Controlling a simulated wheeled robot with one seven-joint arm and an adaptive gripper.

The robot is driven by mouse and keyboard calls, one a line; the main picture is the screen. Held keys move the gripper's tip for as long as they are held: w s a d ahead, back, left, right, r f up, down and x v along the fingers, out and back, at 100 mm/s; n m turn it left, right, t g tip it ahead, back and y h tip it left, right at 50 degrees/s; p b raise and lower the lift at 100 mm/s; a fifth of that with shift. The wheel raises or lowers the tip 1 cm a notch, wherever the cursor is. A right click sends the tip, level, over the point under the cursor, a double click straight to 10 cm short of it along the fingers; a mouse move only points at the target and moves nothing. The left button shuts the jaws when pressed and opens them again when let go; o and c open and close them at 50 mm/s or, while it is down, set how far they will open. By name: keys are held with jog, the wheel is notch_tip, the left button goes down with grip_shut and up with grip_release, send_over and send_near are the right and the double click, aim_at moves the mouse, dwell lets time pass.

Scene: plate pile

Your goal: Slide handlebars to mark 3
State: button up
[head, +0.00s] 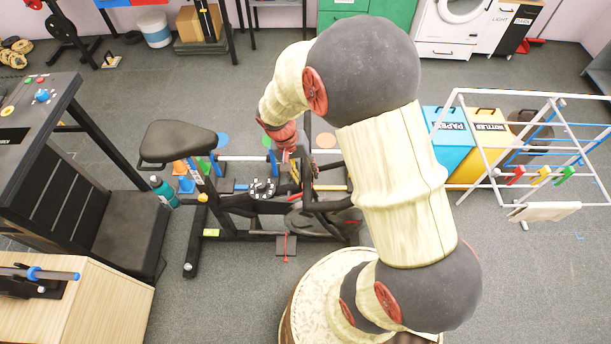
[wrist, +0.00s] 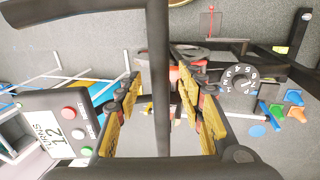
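The exercise bike stands left of centre in the head view, with a dark saddle (head: 179,140). Its black handlebars (head: 330,192) are partly hidden by my arm. In the wrist view, a straight black handlebar tube (wrist: 158,40) runs top to bottom between my gripper's fingers, with curved tubes around it. My gripper (wrist: 158,82) is open, with a yellow-padded finger on each side of the tube and gaps visible. I cannot tell how deep the tube sits between them. A dial with white numerals (wrist: 239,80) shows on the bike. No handlebar scale or mark 3 is clearly readable.
A console reading 12 TURNS (wrist: 68,132) is at the wrist view's lower left. A treadmill (head: 110,225) stands left of the bike. Yellow (head: 488,138) and blue (head: 447,140) bins and a white drying rack (head: 535,150) are at the right. Grey floor is free in front of the bike.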

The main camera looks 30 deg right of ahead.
jog(key=shift+x, duration=0.8)
jog(key=c, duration=0.3)
grip_shut()
